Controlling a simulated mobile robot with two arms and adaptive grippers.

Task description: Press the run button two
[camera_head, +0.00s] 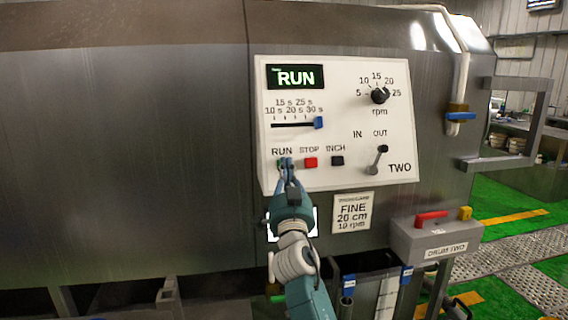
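The white control panel marked TWO (338,120) is on the front of the grey metal drum housing. The green run button (281,163) sits under the RUN label, mostly hidden behind my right gripper. My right gripper (286,163) comes up from below with its fingertips over the button. Its fingers look close together, with nothing seen between them. I cannot tell whether they touch the button. The red stop button (310,162) and black inch button (337,160) are just to the right. My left gripper is not in view.
The panel also has a blue slider (319,123), an rpm knob (379,96) and an IN/OUT lever (377,160). A placard reading FINE 20 cm 10 rpm (352,212) hangs below. A grey box with red and yellow parts (436,238) juts out lower right.

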